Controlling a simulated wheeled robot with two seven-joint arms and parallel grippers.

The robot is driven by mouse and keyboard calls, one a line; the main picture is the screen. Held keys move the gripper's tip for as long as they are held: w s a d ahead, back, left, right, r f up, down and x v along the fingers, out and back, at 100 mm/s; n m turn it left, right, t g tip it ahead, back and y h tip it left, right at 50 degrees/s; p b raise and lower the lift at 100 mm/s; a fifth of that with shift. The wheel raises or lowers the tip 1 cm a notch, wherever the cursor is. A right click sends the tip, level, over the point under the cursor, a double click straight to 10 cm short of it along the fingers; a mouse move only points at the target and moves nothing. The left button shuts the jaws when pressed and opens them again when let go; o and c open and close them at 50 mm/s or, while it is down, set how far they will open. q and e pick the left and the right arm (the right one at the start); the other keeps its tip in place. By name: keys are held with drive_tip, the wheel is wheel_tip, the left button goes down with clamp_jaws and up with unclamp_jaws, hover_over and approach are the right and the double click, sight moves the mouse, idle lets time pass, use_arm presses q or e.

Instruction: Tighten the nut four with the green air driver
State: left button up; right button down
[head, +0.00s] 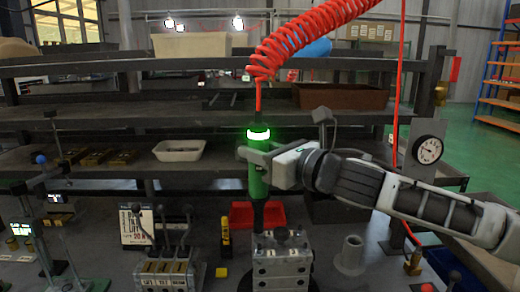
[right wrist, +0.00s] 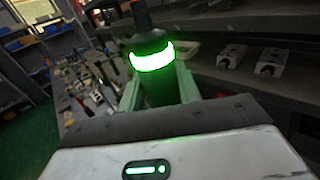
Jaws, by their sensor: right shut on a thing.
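The green air driver (head: 259,182) hangs upright from a red coiled hose, with a glowing green ring near its top. My right gripper (head: 256,160) is shut around the driver's body. In the right wrist view the driver (right wrist: 152,62) stands between the fingers of my right gripper (right wrist: 158,90). The driver's dark lower end is directly above the grey valve block (head: 282,262), at or close to its top. The nuts on the block are too small to tell apart, and the driver partly covers them. My left gripper is not in view.
A row of levers (head: 165,265) stands left of the block, with a sign (head: 137,228) behind. A red bin (head: 240,214) sits behind the driver. A grey flanged cylinder (head: 351,254) and a dial gauge (head: 429,150) are to the right. Shelves with bins (head: 341,96) line the back.

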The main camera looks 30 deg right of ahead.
sight(260, 111)
drive_tip(key=shift+r+p, duration=0.2)
drive_tip(key=shift+p, duration=0.2)
idle(0.4)
drive_tip(key=shift+f, duration=0.25)
idle(0.9)
drive_tip(key=shift+f, duration=0.5)
idle(2.1)
drive_tip(key=shift+r, duration=0.1)
drive_tip(key=shift+r+p, duration=0.7)
drive_tip(key=shift+p, duration=0.3)
wheel_tip(260, 111, up, 6)
drive_tip(key=shift+f+p, duration=0.1)
drive_tip(key=shift+p, duration=0.3)
drive_tip(key=shift+r, duration=0.75)
